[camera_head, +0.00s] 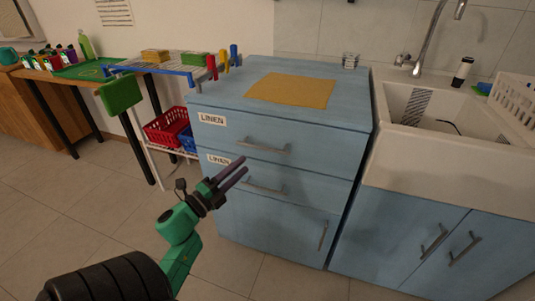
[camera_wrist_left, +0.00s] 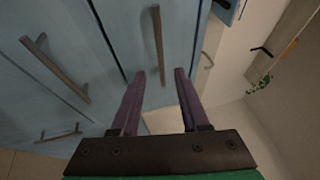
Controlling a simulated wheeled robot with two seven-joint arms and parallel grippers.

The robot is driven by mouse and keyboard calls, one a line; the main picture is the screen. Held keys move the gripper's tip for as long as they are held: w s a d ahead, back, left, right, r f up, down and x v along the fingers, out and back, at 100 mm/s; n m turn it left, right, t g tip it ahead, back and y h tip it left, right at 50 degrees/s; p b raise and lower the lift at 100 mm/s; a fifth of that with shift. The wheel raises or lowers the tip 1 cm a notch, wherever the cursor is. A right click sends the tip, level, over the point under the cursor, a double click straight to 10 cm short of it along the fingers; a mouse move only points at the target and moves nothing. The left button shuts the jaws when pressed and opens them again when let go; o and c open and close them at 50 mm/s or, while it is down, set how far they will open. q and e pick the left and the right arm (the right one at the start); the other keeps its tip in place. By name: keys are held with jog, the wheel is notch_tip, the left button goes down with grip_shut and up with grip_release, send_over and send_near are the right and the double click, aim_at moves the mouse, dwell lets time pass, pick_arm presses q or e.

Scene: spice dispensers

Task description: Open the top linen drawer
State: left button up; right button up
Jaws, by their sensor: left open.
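The blue linen cabinet has a top drawer (camera_head: 275,139) with a "LINEN" label and a horizontal metal handle (camera_head: 263,146). The top drawer is shut. A second drawer (camera_head: 305,184) below it, also labelled, is shut, with its own handle (camera_head: 265,187). My left gripper (camera_head: 235,170) is open and empty, in front of the cabinet near the second label, below and left of the top handle. In the left wrist view, the two fingers (camera_wrist_left: 158,88) point at the blue fronts, with a bar handle (camera_wrist_left: 158,45) ahead beyond the fingertips, apart from them. My right gripper is not in view.
A yellow cloth (camera_head: 291,90) lies on the cabinet top. A white sink (camera_head: 430,145) adjoins on the right. A rack with red (camera_head: 165,127) and blue baskets stands left, beside a table with a green mat (camera_head: 85,69). Floor (camera_head: 100,205) in front is clear.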

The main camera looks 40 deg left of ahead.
aim_at(264, 148)
pick_arm(q)
jog(key=x, duration=1)
grip_shut()
jog(key=shift+d, duration=0.1)
dwell(0.8)
